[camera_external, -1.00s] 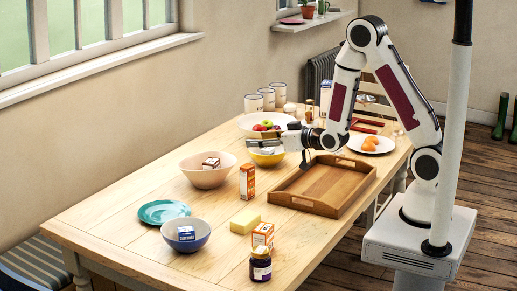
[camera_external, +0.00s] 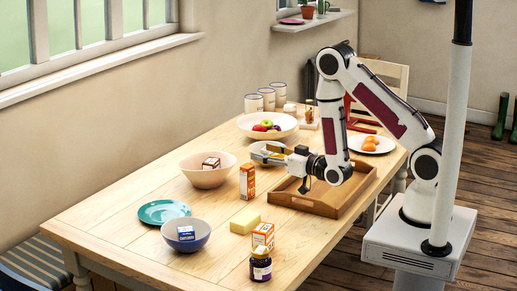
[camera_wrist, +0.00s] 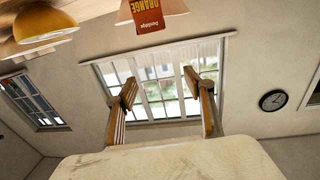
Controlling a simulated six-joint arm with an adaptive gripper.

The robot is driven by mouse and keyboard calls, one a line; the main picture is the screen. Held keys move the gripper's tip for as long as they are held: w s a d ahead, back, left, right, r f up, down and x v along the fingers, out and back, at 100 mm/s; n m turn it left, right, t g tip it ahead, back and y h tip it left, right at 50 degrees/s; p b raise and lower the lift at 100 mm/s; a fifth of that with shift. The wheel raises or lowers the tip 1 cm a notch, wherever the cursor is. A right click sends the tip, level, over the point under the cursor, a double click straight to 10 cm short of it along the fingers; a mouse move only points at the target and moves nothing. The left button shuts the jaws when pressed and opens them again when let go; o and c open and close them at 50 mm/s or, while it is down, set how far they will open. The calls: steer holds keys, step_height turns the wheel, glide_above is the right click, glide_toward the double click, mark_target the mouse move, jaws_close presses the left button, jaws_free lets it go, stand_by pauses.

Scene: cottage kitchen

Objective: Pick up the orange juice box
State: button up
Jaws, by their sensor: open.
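The orange juice box (camera_external: 247,181) stands upright on the table, in front of the large pinkish bowl. A box lettered ORANGE also shows at the top of the wrist view (camera_wrist: 141,12), partly cut off by the frame edge. Another small orange-and-white box (camera_external: 263,235) stands nearer the front, beside a dark jar. My gripper (camera_external: 264,154) is open and empty, behind and slightly right of the orange juice box and apart from it. In the wrist view, its two fingers (camera_wrist: 165,92) are spread with only window and wall between them.
The pinkish bowl (camera_external: 207,176) holds a small box. A wooden tray (camera_external: 318,208) lies below my forearm. A yellow bowl (camera_wrist: 40,28) is near my gripper. A butter-like block (camera_external: 244,221), blue bowl (camera_external: 185,245), teal plate (camera_external: 150,211) and dark jar (camera_external: 260,268) stand toward the front.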

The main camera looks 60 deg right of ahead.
steer(key=shift+f, duration=0.1)
glide_toward(252, 170)
steer(key=shift+w+d, duration=0.1)
steer(key=shift+w, duration=1)
steer(key=shift+w+d, duration=0.15)
steer(key=shift+w, duration=1.6)
steer(key=shift+w+d, duration=0.15)
steer(key=shift+w, duration=1.4)
steer(key=shift+w+d, duration=0.2)
steer(key=shift+w, duration=1.35)
steer(key=c, duration=1.3)
